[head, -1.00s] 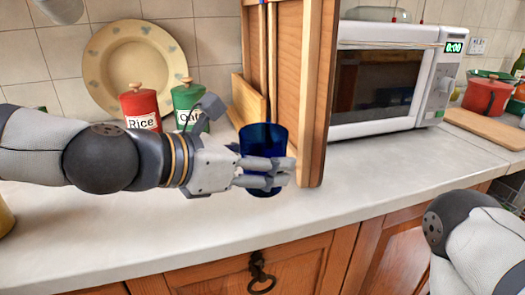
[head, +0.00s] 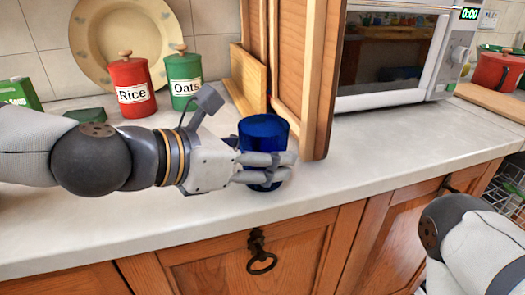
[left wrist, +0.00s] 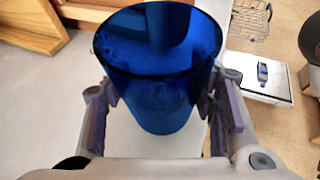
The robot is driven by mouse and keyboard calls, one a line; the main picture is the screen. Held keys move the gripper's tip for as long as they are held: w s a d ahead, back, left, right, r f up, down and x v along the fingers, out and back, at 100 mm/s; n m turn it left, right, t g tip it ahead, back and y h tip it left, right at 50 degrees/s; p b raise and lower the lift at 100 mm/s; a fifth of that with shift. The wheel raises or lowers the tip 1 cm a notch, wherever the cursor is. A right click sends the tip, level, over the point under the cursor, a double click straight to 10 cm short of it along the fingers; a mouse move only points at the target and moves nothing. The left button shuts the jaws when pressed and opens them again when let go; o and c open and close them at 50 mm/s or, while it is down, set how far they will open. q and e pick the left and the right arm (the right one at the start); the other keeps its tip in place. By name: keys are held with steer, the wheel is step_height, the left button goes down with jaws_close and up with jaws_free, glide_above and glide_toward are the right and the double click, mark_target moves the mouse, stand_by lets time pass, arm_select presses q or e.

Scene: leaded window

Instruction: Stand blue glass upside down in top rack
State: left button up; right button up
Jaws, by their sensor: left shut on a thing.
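The blue glass (head: 263,132) stands mouth up near the counter's front edge, beside the wooden cabinet's side. My left gripper (head: 270,168) comes in from the left and is shut around the glass's lower part. In the left wrist view the glass (left wrist: 160,70) sits between the two fingers (left wrist: 163,110), its open rim towards the camera. I cannot tell whether its base touches the counter. A wire rack (head: 510,185) shows partly at the right edge, below the counter; it also seems to show in the left wrist view (left wrist: 250,20). My right gripper is out of view.
Red Rice (head: 131,85) and green Oats (head: 184,80) canisters and a plate (head: 110,40) stand behind my left arm. The wooden unit (head: 318,80) is close right of the glass, before the microwave (head: 390,55). Counter (head: 400,150) right of it is clear.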

arm_select(q)
steer(key=shift+f, duration=0.2)
steer(key=o, duration=1.5)
steer(key=shift+c, duration=0.2)
